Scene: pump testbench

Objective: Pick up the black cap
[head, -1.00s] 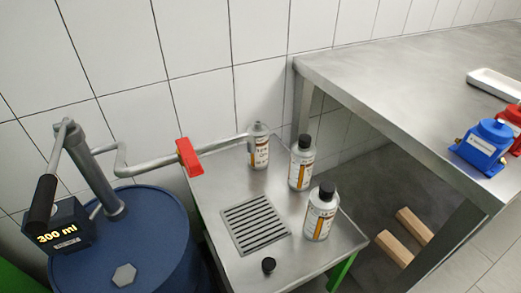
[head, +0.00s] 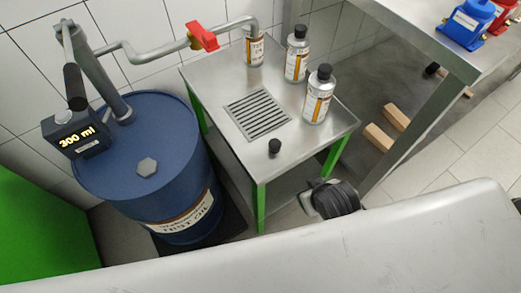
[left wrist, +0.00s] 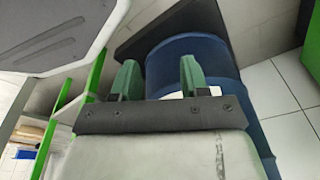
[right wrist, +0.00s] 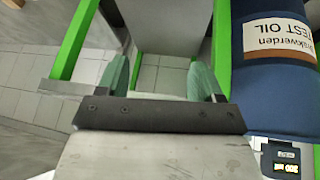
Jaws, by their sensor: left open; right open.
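The black cap (head: 274,147) stands loose on the small steel table (head: 215,80), near its front edge and in front of the drain grate. I cannot make it out in either wrist view. My left gripper (left wrist: 158,78) is open and empty, with part of the blue drum behind its green fingers. My right gripper (right wrist: 161,78) is open and empty, low by the table's green legs. Neither gripper's fingers can be made out in the head view.
Two black-capped bottles (head: 297,55) (head: 318,95) and a third bottle (head: 254,47) under the spout stand behind the cap. The blue drum (head: 150,125) with the pump is left of the table. A steel bench (head: 410,35) is at the right.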

